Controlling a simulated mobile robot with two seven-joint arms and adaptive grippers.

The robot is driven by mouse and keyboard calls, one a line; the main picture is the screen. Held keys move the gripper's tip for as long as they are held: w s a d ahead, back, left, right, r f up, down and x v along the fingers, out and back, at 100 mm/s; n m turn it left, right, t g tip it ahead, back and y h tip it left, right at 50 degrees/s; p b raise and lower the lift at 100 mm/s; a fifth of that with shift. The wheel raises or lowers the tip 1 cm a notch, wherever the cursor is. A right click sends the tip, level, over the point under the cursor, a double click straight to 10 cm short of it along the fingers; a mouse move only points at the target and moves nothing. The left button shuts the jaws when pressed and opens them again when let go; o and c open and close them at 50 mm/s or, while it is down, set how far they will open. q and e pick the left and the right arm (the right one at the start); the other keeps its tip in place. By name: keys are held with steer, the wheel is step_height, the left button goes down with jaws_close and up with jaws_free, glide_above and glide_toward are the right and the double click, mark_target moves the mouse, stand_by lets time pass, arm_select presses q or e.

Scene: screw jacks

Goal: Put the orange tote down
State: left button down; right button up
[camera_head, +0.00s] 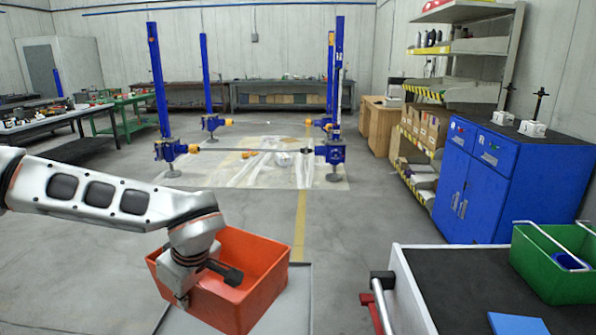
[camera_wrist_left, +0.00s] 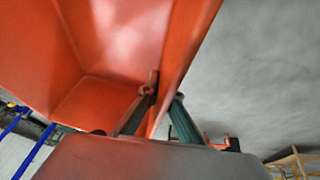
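The orange tote (camera_head: 262,262) is at the bottom centre of the head view, open side up and slightly tilted in the picture. My left gripper (camera_head: 216,270) is at its left wall, with a dark finger showing inside. In the left wrist view, the two fingers (camera_wrist_left: 160,100) close on the wall of the tote (camera_wrist_left: 100,45), one on each side. The part of the inside that shows is empty. A flat grey surface (camera_head: 296,302) lies beneath the tote; I cannot tell whether they touch. My right gripper is out of view.
A dark-topped cart (camera_head: 450,280) stands at the lower right, carrying a green tote (camera_head: 552,268) and a blue item (camera_head: 518,324). Its handle (camera_head: 380,300) faces the orange tote. A blue cabinet (camera_head: 500,185) stands behind. Blue screw jacks (camera_head: 165,150) stand farther back, with open floor before them.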

arm_select(q)
steer(key=s+r+m+t+h, duration=0.15)
steer(key=s+m+h, duration=0.35)
steer(key=s+m, duration=0.6)
steer(key=f, duration=0.1)
steer(key=w+f+m, duration=0.1)
steer(key=f, duration=0.1)
steer(key=w+f+m, duration=0.1)
steer(key=shift+a+f, duration=0.25)
steer(key=shift+f, duration=0.05)
